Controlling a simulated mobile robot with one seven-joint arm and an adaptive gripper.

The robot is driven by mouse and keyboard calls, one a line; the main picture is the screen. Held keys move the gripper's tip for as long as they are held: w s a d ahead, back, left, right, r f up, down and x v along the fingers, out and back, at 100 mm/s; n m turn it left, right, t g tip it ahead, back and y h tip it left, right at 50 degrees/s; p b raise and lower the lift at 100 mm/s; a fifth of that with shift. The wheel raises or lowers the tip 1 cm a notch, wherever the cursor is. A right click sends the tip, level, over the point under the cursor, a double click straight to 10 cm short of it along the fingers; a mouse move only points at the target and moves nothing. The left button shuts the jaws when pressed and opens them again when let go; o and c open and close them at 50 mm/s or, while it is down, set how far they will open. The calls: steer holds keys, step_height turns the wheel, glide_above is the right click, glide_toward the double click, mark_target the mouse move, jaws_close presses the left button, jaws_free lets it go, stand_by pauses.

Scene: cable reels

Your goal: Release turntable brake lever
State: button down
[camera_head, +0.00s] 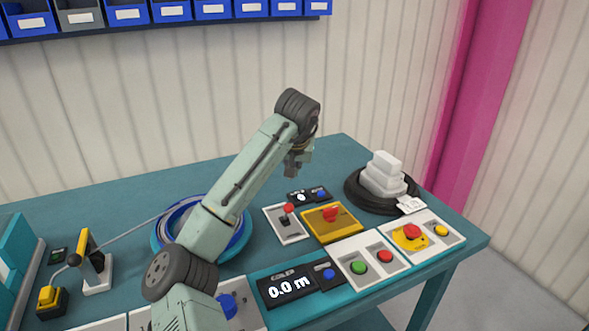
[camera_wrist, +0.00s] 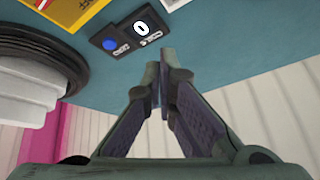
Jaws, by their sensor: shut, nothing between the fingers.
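A small lever with a red knob (camera_head: 289,208) stands on a white plate (camera_head: 285,228) near the middle of the table. A yellow-and-black upright handle (camera_head: 84,243) on a white bracket (camera_head: 98,277) stands at the left. No readable label tells me which one is the turntable brake lever. A ring of blue cable (camera_head: 160,240) lies between them, partly hidden by my arm. My gripper (camera_head: 299,171) is above the table, behind the red-knobbed lever and apart from it. In the wrist view its fingers (camera_wrist: 164,57) are shut and empty.
A yellow panel with a red switch (camera_head: 332,222), a small counter (camera_head: 309,196) and a black coil with white blocks (camera_head: 385,177) are nearby. Control boxes, including a 0.0 m display (camera_head: 290,287), line the front edge. Blue bins (camera_head: 170,10) hang on the wall.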

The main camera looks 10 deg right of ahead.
steer(key=s+r+b, duration=0.3)
steer(key=s+r, duration=0.3)
steer(key=s, duration=0.1)
steer(key=shift+s+b, duration=0.3)
steer(key=shift+s, duration=0.1)
